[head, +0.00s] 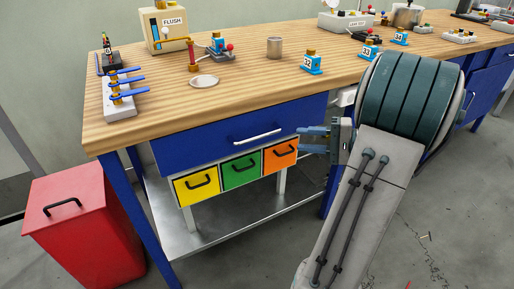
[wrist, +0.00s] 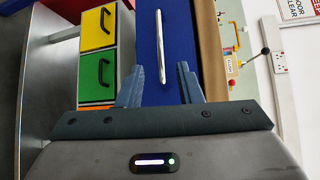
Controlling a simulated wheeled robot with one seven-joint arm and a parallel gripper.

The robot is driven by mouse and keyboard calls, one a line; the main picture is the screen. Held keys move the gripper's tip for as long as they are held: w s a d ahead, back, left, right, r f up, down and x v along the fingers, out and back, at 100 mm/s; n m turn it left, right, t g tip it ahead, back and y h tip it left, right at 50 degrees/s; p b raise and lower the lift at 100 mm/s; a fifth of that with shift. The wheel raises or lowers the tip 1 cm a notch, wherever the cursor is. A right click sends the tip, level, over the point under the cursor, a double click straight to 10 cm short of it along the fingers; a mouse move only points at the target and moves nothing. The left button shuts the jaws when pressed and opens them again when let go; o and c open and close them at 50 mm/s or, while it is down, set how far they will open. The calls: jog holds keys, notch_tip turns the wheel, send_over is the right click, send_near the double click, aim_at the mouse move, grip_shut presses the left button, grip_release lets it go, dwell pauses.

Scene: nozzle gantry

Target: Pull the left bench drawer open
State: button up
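The left bench drawer (head: 235,133) is a wide blue front under the left end of the wooden bench top, with a white bar handle (head: 257,136). It looks shut. In the wrist view the blue drawer front (wrist: 178,60) stands upright in the picture, with its handle (wrist: 160,48) ahead of the fingers. My gripper (head: 308,139) is to the right of the handle in the head view, apart from it. The handle lies in line with the gap.
Yellow (head: 196,186), green (head: 241,169) and orange (head: 279,155) small drawers hang below the blue drawer. A red bin (head: 80,230) stands at the bench's left end. Several fittings and a flush box (head: 164,27) stand on the bench top (head: 240,80). The floor in front is clear.

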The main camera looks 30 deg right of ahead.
aim_at(260, 137)
jog(key=b+x, duration=0.3)
jog(key=x, duration=1)
jog(key=shift+w+a, duration=0.25)
grip_shut()
